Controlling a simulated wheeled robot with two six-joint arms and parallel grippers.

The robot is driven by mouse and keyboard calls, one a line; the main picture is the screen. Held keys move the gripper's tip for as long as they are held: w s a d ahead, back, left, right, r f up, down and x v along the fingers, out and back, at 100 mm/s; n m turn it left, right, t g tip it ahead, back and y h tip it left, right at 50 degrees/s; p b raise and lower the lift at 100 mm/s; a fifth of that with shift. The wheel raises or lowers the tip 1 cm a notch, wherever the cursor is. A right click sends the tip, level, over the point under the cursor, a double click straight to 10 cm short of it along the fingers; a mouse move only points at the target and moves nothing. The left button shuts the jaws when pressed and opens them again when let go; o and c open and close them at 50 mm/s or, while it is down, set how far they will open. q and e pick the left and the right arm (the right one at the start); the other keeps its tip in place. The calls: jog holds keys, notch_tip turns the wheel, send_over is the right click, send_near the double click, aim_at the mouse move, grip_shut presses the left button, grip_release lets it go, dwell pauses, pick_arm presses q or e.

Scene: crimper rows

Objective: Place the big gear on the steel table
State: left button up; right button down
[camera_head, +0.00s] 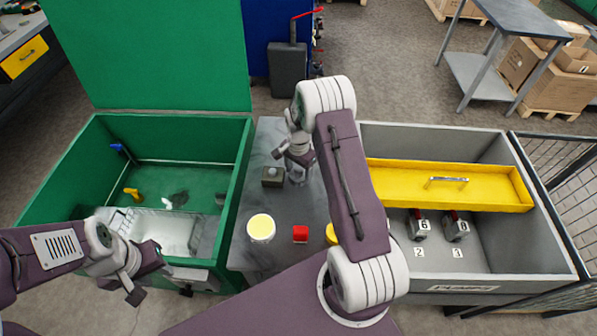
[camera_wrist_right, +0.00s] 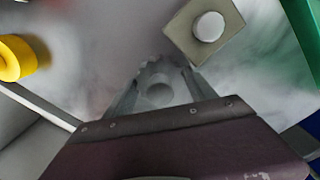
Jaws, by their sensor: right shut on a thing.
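The big gear (camera_wrist_right: 160,92) is grey and toothed, with a round centre. It sits between the two fingers of my right gripper, which are shut on it in the right wrist view. In the head view my right gripper (camera_head: 297,170) is over the far part of the grey steel table (camera_head: 268,140). The gear is hard to make out there, and I cannot tell whether it touches the tabletop. My left gripper (camera_head: 137,290) is at the lower left, in front of the green bin; its finger opening is unclear.
On the table are a box with a round knob (camera_head: 272,177), a pale yellow-rimmed disc (camera_head: 261,227), a red block (camera_head: 300,234) and a yellow item (camera_head: 331,234). A green bin (camera_head: 230,190) stands left, a grey bin with yellow tray (camera_head: 480,185) right.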

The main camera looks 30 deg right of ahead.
aim_at(298, 169)
jog(key=shift+f, duration=0.1)
jog(key=shift+c, duration=1.5)
grip_release()
notch_tip(298, 169, up, 12)
jog(key=s+a+n, duration=0.3)
jog(key=s+n, duration=0.1)
jog(key=s, duration=0.2)
jog(key=s+a+r+n, duration=0.1)
jog(key=s+a+n, duration=0.3)
jog(key=s, duration=0.2)
jog(key=s+a+n+t, duration=0.1)
jog(key=s+a+n, duration=0.2)
jog(key=s+n, duration=0.2)
jog(key=shift+s+a+r, duration=0.15)
jog(key=shift+s, duration=0.7)
